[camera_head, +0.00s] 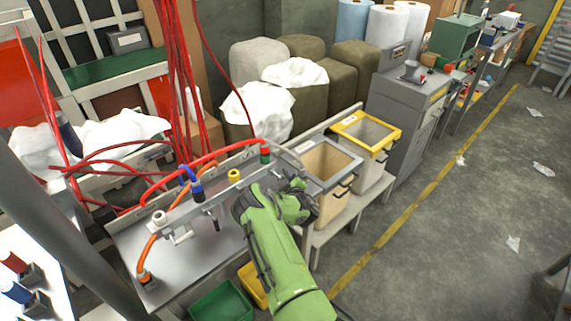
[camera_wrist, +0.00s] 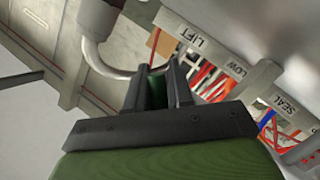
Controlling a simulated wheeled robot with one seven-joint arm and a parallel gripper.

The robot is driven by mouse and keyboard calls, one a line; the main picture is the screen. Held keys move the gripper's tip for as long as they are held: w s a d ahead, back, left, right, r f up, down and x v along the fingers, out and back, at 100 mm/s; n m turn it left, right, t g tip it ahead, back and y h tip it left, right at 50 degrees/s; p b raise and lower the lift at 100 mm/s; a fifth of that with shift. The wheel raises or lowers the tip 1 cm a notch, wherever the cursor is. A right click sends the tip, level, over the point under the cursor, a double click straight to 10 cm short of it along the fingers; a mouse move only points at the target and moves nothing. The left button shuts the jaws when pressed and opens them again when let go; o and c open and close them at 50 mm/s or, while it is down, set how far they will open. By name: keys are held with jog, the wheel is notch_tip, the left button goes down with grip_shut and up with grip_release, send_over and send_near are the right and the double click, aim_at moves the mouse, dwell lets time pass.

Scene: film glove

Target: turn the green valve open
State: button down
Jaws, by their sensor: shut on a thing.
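My gripper (camera_wrist: 158,82) is at the front of the grey manifold (camera_head: 196,208), near its right end. In the wrist view its dark fingers are shut on a green piece (camera_wrist: 157,92), which appears to be the green valve's handle. Only a sliver of it shows between the fingers, so how far it is turned cannot be told. In the head view my green arm and gripper (camera_head: 290,204) hide that spot. A green fitting (camera_head: 265,154) with a red hose stands on top of the manifold, just beyond my gripper.
Labels LIFT (camera_wrist: 194,38), LOW (camera_wrist: 238,67) and SEAL (camera_wrist: 286,104) hang close to the fingers. A curved metal pipe (camera_wrist: 93,55) passes at the left. Red hoses (camera_head: 180,80) hang behind the manifold. A green bin (camera_head: 220,302) stands below, with open floor at the right.

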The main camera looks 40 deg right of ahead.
jog(key=m+y+p, duration=0.1)
jog(key=p, duration=0.1)
jog(key=a+m+g+p, duration=0.1)
jog(key=m+p, duration=0.1)
jog(key=p, duration=0.1)
jog(key=shift+s+a+f+y+p, duration=0.1)
jog(key=shift+a+f+y+p, duration=0.1)
jog(key=shift+f+y+p, duration=0.2)
jog(key=shift+a+f+m+g+y+p, duration=0.2)
jog(key=shift+a+m+y+p, duration=0.25)
jog(key=shift+m+p, duration=0.35)
jog(key=shift+a+f+m+g+y+p, duration=0.2)
jog(key=shift+a+m+y+p, duration=0.2)
jog(key=shift+m+p, duration=0.35)
jog(key=shift+y, duration=0.25)
jog(key=c, duration=1.1)
grip_release()
